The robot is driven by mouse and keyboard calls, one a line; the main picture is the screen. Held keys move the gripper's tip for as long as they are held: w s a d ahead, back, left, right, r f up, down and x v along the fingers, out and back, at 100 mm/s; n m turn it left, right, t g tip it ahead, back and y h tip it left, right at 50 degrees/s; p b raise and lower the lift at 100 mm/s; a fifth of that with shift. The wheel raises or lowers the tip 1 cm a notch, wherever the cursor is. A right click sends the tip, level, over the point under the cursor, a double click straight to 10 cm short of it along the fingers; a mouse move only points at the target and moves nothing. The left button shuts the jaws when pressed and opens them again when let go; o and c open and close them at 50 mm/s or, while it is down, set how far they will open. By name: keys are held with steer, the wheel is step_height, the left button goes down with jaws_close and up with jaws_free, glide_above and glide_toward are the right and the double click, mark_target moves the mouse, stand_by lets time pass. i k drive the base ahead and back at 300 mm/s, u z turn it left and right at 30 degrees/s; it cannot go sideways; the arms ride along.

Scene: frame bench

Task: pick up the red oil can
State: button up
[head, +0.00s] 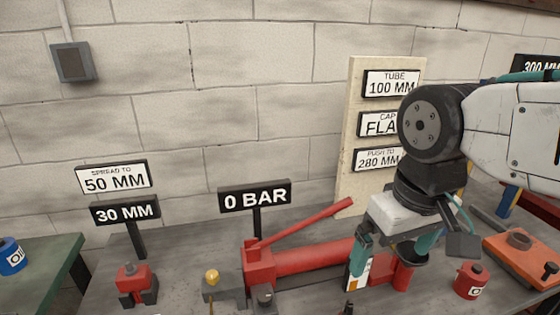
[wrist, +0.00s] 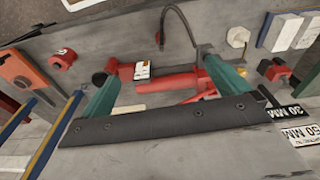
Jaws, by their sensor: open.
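The red oil can (head: 469,281) stands upright on the grey bench at the right of the head view, with part of a white label showing. In the wrist view the can (wrist: 62,59) is at the upper left, outside the space between the fingers. My gripper (head: 395,255) is open and empty, pointing down to the left of the can and over the red hand pump (head: 310,259). In the wrist view my gripper (wrist: 162,70) has its two teal fingers wide apart, with the pump between and beyond them.
The pump's raised lever (head: 307,224) slopes up towards my gripper. An orange tool (head: 525,262) lies right of the can. A small red spreader (head: 134,284) and sign posts stand left. A blue oil can (head: 12,257) stands on a green-topped bench. A sign board (head: 347,165) stands behind.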

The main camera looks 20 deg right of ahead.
mark_target(470, 281)
steer(key=u, duration=0.2)
steer(key=k, duration=0.55)
steer(key=z, duration=1.35)
steer(key=i, duration=0.45)
steer(key=u, duration=0.05)
